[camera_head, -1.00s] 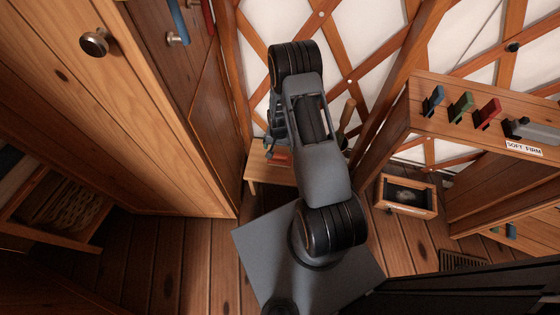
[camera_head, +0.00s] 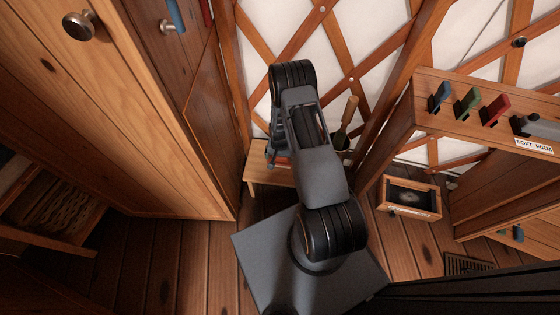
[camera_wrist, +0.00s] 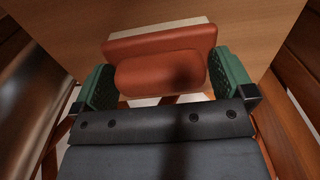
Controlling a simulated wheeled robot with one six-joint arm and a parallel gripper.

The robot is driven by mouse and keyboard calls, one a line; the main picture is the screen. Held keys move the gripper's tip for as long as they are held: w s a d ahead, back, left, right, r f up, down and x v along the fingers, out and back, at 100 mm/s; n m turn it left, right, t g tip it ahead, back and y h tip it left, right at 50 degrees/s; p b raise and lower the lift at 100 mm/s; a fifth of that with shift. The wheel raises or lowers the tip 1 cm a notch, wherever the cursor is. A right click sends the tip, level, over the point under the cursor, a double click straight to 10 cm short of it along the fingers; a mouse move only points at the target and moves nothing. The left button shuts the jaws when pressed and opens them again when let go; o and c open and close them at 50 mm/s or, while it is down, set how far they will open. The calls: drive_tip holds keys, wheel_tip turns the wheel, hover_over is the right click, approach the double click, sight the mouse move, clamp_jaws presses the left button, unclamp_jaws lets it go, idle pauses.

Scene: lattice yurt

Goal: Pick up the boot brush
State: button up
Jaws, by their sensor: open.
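A red-brown block with a rounded part on its near side, which I take to be the boot brush (camera_wrist: 160,72), lies on a pale wooden surface in the wrist view. My gripper (camera_wrist: 165,82) is open, with one green finger pad on each side of the block. The right pad looks very close to it; I cannot tell whether either pad touches. In the head view, a bit of red (camera_head: 281,161) shows on the small wooden bench (camera_head: 262,172), mostly hidden behind my arm and gripper.
A dark pot (camera_head: 341,146) with a wooden-handled tool (camera_head: 348,113) stands right of the arm. A tall cabinet (camera_head: 130,110) is close on the left. A shelf (camera_head: 425,100) with coloured clips and an open drawer box (camera_head: 409,198) are on the right.

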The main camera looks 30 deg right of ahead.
drive_tip(key=shift+c, duration=0.5)
drive_tip(key=c, duration=0.7)
drive_tip(key=shift+o, duration=0.2)
drive_tip(key=shift+r, duration=0.1)
drive_tip(key=shift+r, duration=0.4)
wheel_tip(320, 180, up, 2)
drive_tip(key=shift+r+p, duration=0.15)
drive_tip(key=shift+p, duration=0.75)
drive_tip(key=s+a+r+p, duration=0.4)
drive_tip(key=s+a+r, duration=0.2)
drive_tip(key=s+r, duration=0.3)
drive_tip(key=s, duration=0.3)
drive_tip(key=shift+s+r+p, duration=0.3)
drive_tip(key=shift+r+p, duration=0.1)
drive_tip(key=shift+a, duration=0.1)
